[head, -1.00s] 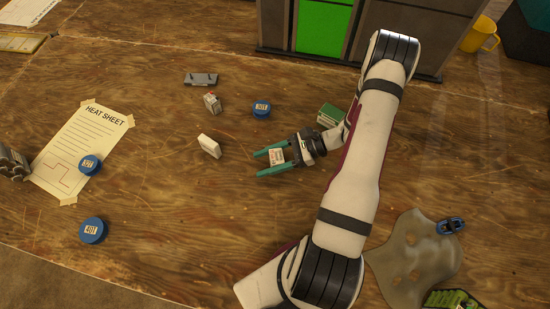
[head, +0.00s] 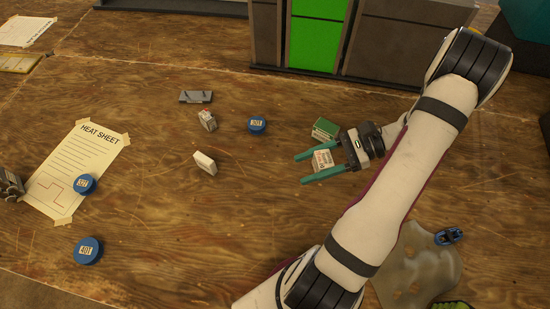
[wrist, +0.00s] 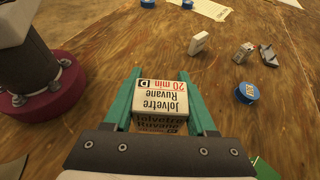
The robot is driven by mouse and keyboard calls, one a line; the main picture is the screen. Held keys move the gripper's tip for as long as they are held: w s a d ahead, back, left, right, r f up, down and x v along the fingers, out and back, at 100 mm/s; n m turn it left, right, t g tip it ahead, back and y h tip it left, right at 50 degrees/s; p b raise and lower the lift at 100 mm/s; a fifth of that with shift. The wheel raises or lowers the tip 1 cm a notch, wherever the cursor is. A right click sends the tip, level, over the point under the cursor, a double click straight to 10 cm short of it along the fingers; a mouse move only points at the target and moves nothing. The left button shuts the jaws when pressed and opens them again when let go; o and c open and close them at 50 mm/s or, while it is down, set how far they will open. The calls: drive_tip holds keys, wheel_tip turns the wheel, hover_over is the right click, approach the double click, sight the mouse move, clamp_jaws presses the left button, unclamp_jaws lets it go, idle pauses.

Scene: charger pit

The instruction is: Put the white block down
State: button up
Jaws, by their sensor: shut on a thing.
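My gripper (head: 302,169) has two green fingers and is right of the middle of the table, pointing left. It is shut on a white block (head: 322,160), which sits between the fingers close to the palm. In the wrist view the block (wrist: 160,95) shows a printed label reading "Jolvetre Ruvane 20 min", with a finger along each side. Its height above the wood is hard to tell. Another small white block (head: 205,163) stands alone on the table to the left of my gripper.
A green-topped block (head: 325,129) is close beside my gripper. A blue disc (head: 257,124), a small white-grey box (head: 207,120) and a grey bracket (head: 195,97) lie farther left. A cabinet (head: 405,40) stands behind. The wood left of the fingertips is clear.

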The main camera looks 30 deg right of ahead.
drive_tip(key=shift+s+d+r, duration=0.1)
drive_tip(key=shift+w, duration=0.35)
drive_tip(key=w+a, duration=0.3)
drive_tip(key=w, duration=0.6)
drive_tip(key=m+t+h, duration=0.3)
drive_tip(key=m+t, duration=0.1)
hover_over(141, 157)
wheel_tip(141, 157, down, 7)
drive_tip(key=shift+r, duration=0.15)
wheel_tip(141, 157, down, 4)
drive_tip(key=shift+a, duration=0.1)
